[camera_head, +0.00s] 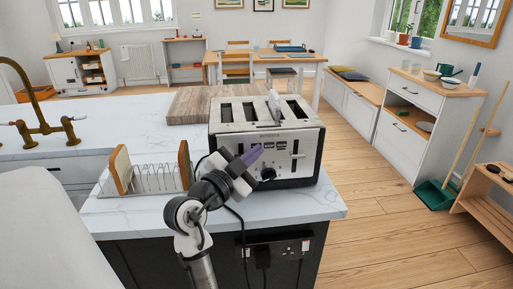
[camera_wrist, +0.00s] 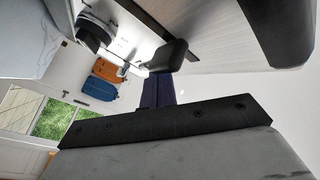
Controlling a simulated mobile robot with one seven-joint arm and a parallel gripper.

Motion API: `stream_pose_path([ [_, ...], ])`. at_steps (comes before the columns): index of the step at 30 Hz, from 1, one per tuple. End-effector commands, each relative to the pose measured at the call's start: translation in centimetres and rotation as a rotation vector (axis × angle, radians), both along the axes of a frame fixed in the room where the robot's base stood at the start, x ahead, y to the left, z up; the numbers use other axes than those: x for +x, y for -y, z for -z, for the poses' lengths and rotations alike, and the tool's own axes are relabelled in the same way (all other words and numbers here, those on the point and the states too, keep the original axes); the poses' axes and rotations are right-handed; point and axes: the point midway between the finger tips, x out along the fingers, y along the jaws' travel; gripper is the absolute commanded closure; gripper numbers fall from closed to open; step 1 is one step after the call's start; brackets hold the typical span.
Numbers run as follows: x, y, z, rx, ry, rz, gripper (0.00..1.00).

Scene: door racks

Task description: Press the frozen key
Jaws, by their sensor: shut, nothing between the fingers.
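A silver and black four-slot toaster (camera_head: 225,115) stands on the marble counter. Its front has small dark keys (camera_head: 276,146), a black dial (camera_head: 268,174) and a slim lever at the right (camera_head: 295,147). The key labels are too small to read. My gripper (camera_head: 252,155), with purple fingertips, is shut and empty in front of the toaster's left front, above and left of the dial. It hides part of that face. In the wrist view, the shut fingers (camera_wrist: 160,92) are near a black lever-like piece (camera_wrist: 168,55); contact cannot be told. Pale panel (camera_wrist: 225,40) fills the top right.
A wire toast rack (camera_head: 152,179) with bread slices stands left of my gripper. A wooden board (camera_head: 195,105) lies behind the toaster. Sockets with plugs (camera_head: 283,247) are on the counter's front.

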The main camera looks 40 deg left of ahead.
Motion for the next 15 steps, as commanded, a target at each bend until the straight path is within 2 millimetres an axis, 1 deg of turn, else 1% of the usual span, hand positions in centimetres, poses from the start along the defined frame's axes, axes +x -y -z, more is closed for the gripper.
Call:
stream_pose_path([
  [8, -0.02, 0.03, 0.04, 0.0, -0.001, -0.001, 1.0],
  [15, -0.64, 0.79, 0.15, 0.0, 0.001, 0.001, 1.0],
])
